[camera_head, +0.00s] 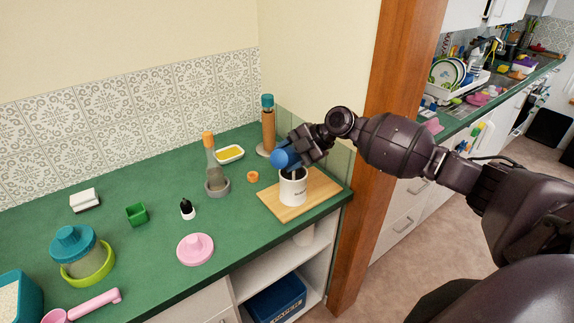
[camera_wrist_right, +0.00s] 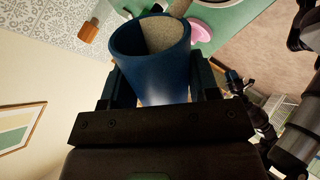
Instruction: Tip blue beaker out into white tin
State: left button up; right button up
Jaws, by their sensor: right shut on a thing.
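The blue beaker (camera_head: 284,159) is tilted over the white tin (camera_head: 293,190). My right gripper (camera_head: 303,152) is shut on it; the wrist view shows the beaker (camera_wrist_right: 150,62) between the fingers (camera_wrist_right: 152,88). In the head view a short pale streak shows between beaker and tin. The tin stands upright on a wooden board (camera_head: 325,187); its inside is hidden. My left gripper is not in view.
On the green counter (camera_head: 150,240) stand an orange-capped bottle (camera_head: 212,160), a tall teal-topped brown cylinder (camera_head: 268,125), a yellow dish (camera_head: 229,154) and a pink lid (camera_head: 195,249). A wooden post (camera_head: 385,130) rises right of the board.

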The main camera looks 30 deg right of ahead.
jog(key=shift+w+d+m+g+y+b, duration=0.3)
jog(key=shift+d+m+y+b, duration=0.2)
jog(key=shift+y+b, duration=0.5)
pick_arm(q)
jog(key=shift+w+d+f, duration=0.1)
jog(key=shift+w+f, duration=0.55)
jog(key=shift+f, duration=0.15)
pick_arm(e)
jog(key=shift+r, duration=0.1)
pick_arm(q)
jog(key=shift+b, duration=0.3)
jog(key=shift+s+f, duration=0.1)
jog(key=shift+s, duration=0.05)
pick_arm(e)
jog(key=shift+r, duration=0.1)
